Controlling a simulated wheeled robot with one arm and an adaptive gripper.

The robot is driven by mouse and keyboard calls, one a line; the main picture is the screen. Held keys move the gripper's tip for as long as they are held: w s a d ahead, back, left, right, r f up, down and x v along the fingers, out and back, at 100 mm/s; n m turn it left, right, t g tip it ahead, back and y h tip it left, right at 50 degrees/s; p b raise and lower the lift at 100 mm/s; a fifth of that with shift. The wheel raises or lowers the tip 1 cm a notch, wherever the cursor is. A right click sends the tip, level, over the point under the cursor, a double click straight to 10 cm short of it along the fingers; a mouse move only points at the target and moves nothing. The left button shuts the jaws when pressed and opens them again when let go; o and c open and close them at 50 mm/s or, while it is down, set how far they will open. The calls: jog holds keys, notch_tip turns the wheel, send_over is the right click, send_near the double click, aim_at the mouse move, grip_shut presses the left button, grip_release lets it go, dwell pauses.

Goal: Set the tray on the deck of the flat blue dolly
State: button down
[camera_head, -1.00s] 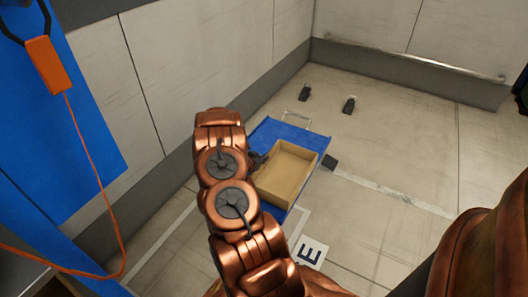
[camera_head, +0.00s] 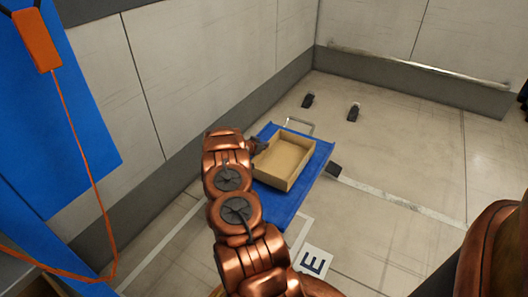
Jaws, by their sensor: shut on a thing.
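The tray (camera_head: 283,161) is a shallow, open, tan box and looks empty. It shows over the far part of the flat blue dolly (camera_head: 277,205), whose bare near deck lies in front of it. I cannot tell whether the tray touches the deck or is held just above it. My gripper (camera_head: 260,146) is at the tray's left far edge and is shut on it. The copper arm hides part of the dolly's left side and most of the gripper.
Two small black blocks (camera_head: 308,101) (camera_head: 353,113) stand on the floor beyond the dolly. A grey wall (camera_head: 200,75) runs close along the left. A blue panel with an orange handle (camera_head: 37,42) and cord hangs at the left. The floor to the right is open.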

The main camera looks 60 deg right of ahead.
jog(key=shift+w+d+f+b, duration=0.2)
jog(key=shift+f+b, duration=0.25)
jog(key=shift+f, duration=0.15)
jog(key=shift+w+d+f+b, duration=0.15)
jog(key=shift+f+b, duration=0.25)
jog(key=shift+f, duration=0.25)
jog(key=shift+w+d+f+b, duration=0.2)
jog(key=shift+f+b, duration=0.25)
jog(key=shift+f, duration=0.15)
jog(key=shift+r, duration=0.1)
jog(key=c, duration=1.3)
grip_release()
jog(key=shift+o, duration=0.2)
